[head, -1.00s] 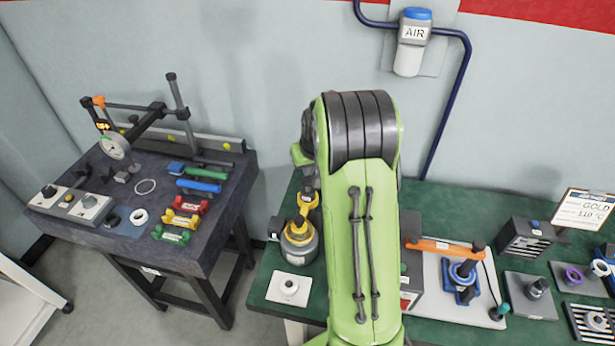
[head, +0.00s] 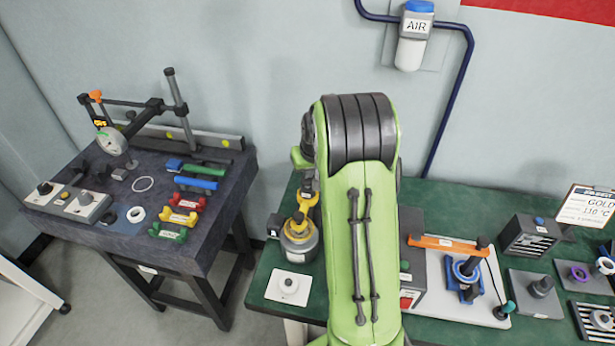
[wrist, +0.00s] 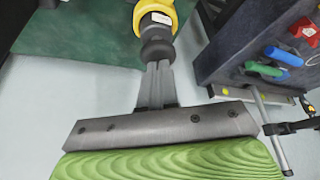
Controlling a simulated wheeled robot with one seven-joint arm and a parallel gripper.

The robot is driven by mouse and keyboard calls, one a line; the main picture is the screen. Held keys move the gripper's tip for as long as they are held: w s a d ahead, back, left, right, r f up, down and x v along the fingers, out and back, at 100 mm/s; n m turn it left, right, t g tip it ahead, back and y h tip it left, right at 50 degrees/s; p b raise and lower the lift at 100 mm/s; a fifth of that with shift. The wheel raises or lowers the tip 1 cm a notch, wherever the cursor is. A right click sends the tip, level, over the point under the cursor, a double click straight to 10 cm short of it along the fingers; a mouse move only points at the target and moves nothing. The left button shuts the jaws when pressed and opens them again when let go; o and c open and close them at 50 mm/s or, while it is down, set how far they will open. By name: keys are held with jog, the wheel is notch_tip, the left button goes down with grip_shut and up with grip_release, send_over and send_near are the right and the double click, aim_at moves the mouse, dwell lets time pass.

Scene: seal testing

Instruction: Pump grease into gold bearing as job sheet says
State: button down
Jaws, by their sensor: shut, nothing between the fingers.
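The job sheet (head: 587,208) is a clipboard at the right reading "GOLD" and "110 °C". The grease pump (head: 299,243) is a grey pot with a yellow top, standing at the bench's left end. Contact is unclear. In the head view my green arm hides part of the bench.
A blue press-like fixture (head: 466,272) with an orange bar stands on a white board right of my arm. A dark slotted box (head: 530,238) and small trays stand further right. The left table (head: 75,235) holds a dial gauge (head: 111,140) and coloured tools.

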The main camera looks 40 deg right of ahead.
jog(key=shift+f+b, duration=0.3)
jog(key=shift+f, duration=0.2)
jog(key=shift+r, duration=0.1)
jog(key=shift+r+p, duration=1.3)
jog(key=shift+r, duration=0.45)
notch_tip(320, 180, up, 6)
jog(key=p, duration=0.4)
